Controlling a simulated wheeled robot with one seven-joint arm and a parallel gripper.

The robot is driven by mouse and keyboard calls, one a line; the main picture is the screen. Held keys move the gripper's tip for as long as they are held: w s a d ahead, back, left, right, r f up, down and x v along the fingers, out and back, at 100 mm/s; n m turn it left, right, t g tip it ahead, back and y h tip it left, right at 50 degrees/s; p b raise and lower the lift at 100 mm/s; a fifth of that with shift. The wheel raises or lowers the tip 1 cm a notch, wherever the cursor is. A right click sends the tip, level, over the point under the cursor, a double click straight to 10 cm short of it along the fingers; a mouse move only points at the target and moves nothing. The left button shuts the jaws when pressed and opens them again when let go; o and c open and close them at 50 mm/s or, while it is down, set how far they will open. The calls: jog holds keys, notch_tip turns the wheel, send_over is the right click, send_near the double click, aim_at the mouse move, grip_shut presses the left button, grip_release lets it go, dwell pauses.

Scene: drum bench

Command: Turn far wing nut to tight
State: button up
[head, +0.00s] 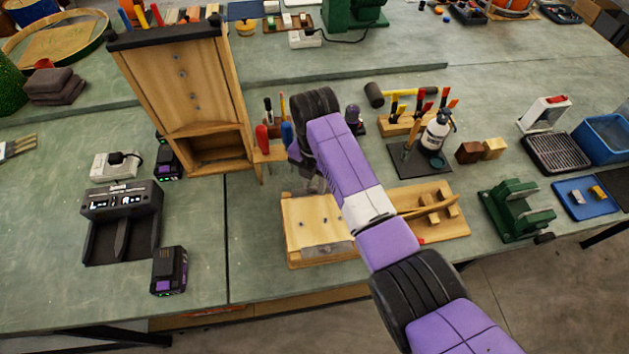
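My purple and black arm reaches in from the lower right. My gripper (315,184) points down at the back edge of a light wooden block (310,235) in the middle of the bench. Its fingers are small and partly hidden by my arm, so whether they are open or shut does not show. A few small dark fittings sit on the block's top, and a greyish strip runs along its front edge. I cannot make out a wing nut clearly; the far one may be hidden by my gripper.
A tall wooden cabinet (183,85) stands behind left, beside a rack with red and blue handles (262,138). A wooden board with small blocks (455,210) lies to the right, partly behind my arm. A green vise-like tool (515,210) stands further right.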

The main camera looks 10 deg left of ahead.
grip_shut()
jog(key=shift+m, duration=0.5)
